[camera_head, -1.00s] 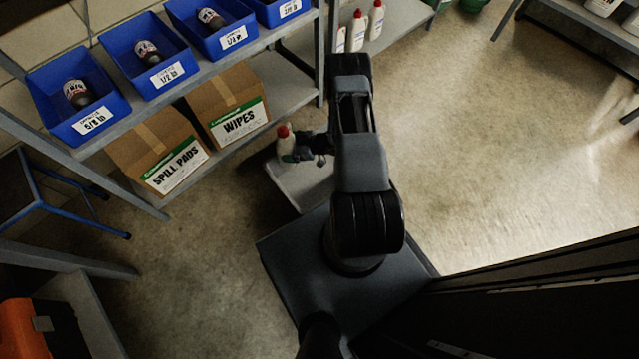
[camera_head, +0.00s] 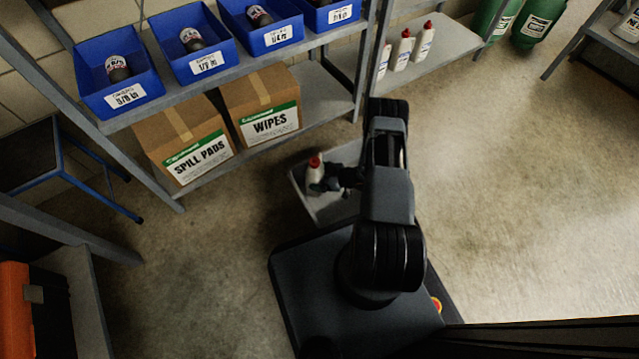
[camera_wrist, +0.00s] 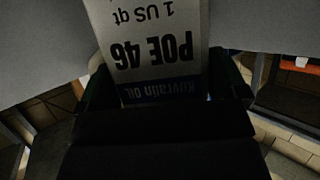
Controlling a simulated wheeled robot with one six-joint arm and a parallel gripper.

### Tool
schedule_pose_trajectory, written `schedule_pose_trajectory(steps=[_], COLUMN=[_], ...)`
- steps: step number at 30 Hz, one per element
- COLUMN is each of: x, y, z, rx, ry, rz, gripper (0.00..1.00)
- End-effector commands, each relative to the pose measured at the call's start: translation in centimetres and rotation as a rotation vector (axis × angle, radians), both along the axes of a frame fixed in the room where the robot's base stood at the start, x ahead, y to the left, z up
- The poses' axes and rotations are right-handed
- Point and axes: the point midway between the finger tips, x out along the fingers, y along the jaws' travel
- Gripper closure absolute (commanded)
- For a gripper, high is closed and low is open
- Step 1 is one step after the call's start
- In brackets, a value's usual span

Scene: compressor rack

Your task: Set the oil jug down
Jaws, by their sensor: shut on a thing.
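The oil jug (camera_head: 314,174) is a small white bottle with a red cap, upright in the head view. My gripper (camera_head: 329,181) is shut on it from the right side. In the wrist view the jug's label (camera_wrist: 160,48) fills the space between the fingers, reading "POE 46" and "1 US qt" upside down. The jug shows over the far left part of a low grey flat surface (camera_head: 327,208). I cannot tell whether its base touches that surface; the base is partly hidden by my gripper.
A shelf rack stands behind, with blue bins (camera_head: 118,88) above and cartons marked SPILL PADS (camera_head: 190,145) and WIPES (camera_head: 262,110) below. Similar white bottles (camera_head: 402,50) stand on a shelf further right. A blue-framed stool (camera_head: 90,180) is at left. Floor at right is clear.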

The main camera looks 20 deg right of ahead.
Motion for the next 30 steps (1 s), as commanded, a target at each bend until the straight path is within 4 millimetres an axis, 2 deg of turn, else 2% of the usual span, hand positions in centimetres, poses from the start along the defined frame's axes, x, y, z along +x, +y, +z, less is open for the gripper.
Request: schedule_pose_trajectory(steps=[10,23,24,27,30], x=[0.1,0.1,0.0,0.0,0.0], y=[0.0,0.0,0.0,0.0,0.0], z=[-3.3,-3.6,-3.8,-3.8,-3.8], rx=[0.002,0.001,0.000,0.000,0.000], ry=[-0.004,-0.004,0.000,0.000,0.000], rz=[0.000,0.000,0.000,0.000,0.000], gripper=[0.68,0.68,0.08,0.00,0.00])
